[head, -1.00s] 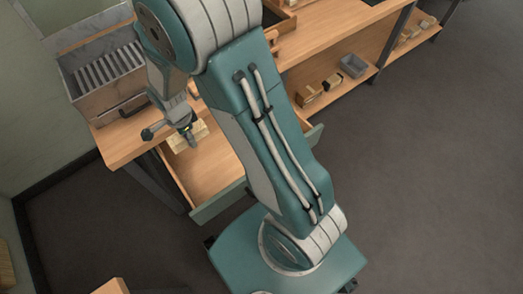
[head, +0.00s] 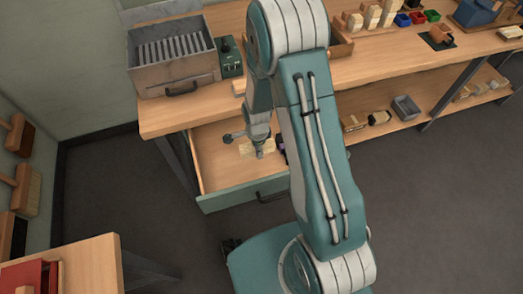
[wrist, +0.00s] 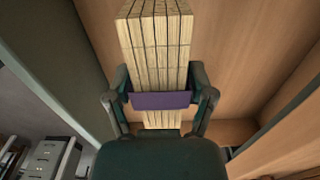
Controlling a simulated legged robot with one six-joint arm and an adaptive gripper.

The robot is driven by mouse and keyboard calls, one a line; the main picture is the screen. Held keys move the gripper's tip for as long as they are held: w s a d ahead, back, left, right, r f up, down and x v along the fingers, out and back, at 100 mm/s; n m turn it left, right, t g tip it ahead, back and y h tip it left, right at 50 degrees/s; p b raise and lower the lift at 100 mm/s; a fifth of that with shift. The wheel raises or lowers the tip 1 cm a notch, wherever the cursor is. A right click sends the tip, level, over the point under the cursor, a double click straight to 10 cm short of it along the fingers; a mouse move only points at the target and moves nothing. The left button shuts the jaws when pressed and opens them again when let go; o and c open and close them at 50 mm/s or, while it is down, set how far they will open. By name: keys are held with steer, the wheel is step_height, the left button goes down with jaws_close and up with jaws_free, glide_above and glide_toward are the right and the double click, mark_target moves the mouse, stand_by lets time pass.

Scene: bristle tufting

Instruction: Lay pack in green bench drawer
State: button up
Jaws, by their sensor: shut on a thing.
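The pack is a bundle of pale bristle strips (wrist: 157,48) with a purple band (wrist: 160,100) around it in the wrist view. My gripper (wrist: 162,92) is shut on it at the band, one finger on each side. In the head view the pale pack (head: 246,149) shows at my gripper (head: 259,152), inside the outline of the open drawer. The bench drawer has a green front (head: 232,197) and a bare wooden inside (head: 212,168); its floor also shows in the wrist view (wrist: 240,40). I cannot tell whether the pack touches the drawer floor.
The wooden bench top (head: 165,118) holds a grey slotted box (head: 175,60) and a dark green device (head: 230,58). Small bins and blocks stand farther right. A lower shelf (head: 375,128) carries a grey tray (head: 405,108). A second table (head: 85,265) is at the lower left.

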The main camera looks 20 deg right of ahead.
steer(key=d+f, duration=0.1)
steer(key=w+d+f, duration=0.2)
steer(key=f, duration=0.1)
steer(key=shift+w, duration=0.15)
steer(key=shift+w+a+f, duration=0.1)
steer(key=shift+w+f, duration=0.05)
steer(key=shift+f, duration=0.1)
steer(key=f, duration=0.3)
steer(key=shift+w+a+f, duration=0.1)
steer(key=shift+w+a, duration=0.05)
steer(key=shift+a, duration=0.1)
steer(key=shift+f, duration=0.2)
steer(key=shift+d, duration=0.35)
steer(key=o, duration=1.1)
steer(key=shift+a, duration=0.25)
